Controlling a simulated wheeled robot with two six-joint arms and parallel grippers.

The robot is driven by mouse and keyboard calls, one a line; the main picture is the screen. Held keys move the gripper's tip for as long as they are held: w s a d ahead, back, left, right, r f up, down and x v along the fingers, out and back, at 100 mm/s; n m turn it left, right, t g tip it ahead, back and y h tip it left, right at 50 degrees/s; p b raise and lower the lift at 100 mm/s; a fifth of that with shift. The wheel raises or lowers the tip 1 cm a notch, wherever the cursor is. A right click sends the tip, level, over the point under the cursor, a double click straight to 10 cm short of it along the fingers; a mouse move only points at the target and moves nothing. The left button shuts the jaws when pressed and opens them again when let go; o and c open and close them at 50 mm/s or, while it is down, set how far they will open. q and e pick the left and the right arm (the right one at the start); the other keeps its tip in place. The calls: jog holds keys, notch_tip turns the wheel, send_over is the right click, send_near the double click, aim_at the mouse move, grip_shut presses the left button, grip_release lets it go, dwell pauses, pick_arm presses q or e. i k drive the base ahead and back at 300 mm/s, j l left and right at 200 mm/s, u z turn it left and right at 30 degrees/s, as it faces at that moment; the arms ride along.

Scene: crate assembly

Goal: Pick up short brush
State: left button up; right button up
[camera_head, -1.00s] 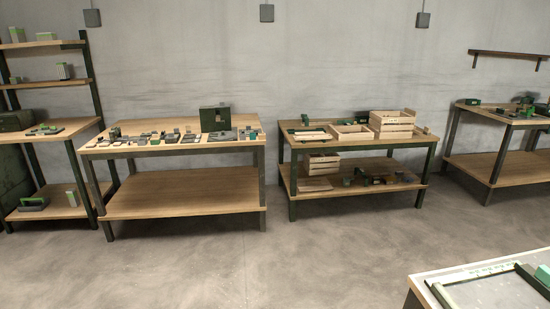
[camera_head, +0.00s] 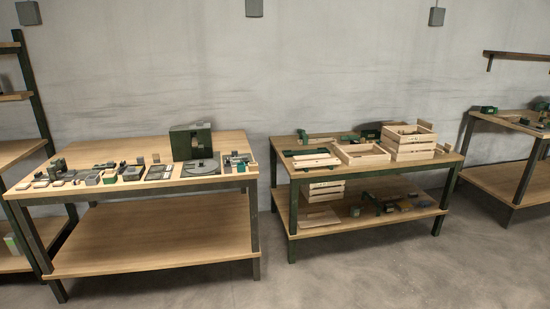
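I cannot make out a short brush for certain; the small items are too small to tell apart. Many small grey, green and pale parts lie along the front of the left table (camera_head: 120,153), with a dark green box (camera_head: 191,142) at its back right. The right table (camera_head: 330,172) carries wooden crates and green tools. Its lower shelf (camera_head: 345,222) holds several small dark, green and yellowish items (camera_head: 385,205). Neither of my grippers is in view.
A slatted crate (camera_head: 408,142) and a shallow crate (camera_head: 361,153) stand on the right table. Another crate (camera_head: 327,189) sits on its lower shelf. A third table (camera_head: 515,125) stands far right, a shelf rack (camera_head: 35,95) far left. The floor (camera_head: 340,270) in front is clear.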

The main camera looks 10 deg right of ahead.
aim_at(448, 148)
jog(key=i+z, duration=0.4)
jog(key=i, duration=0.15)
jog(key=i+z, duration=0.4)
jog(key=i, duration=0.15)
jog(key=i+j+z, duration=0.4)
jog(key=i+l+z, duration=0.25)
jog(key=i+z, duration=0.15)
jog(key=i, duration=0.2)
jog(key=i+l+z, duration=0.1)
jog(key=i+z, duration=0.25)
jog(key=i, duration=0.25)
jog(key=i+l+u, duration=0.5)
jog(key=i+l, duration=0.35)
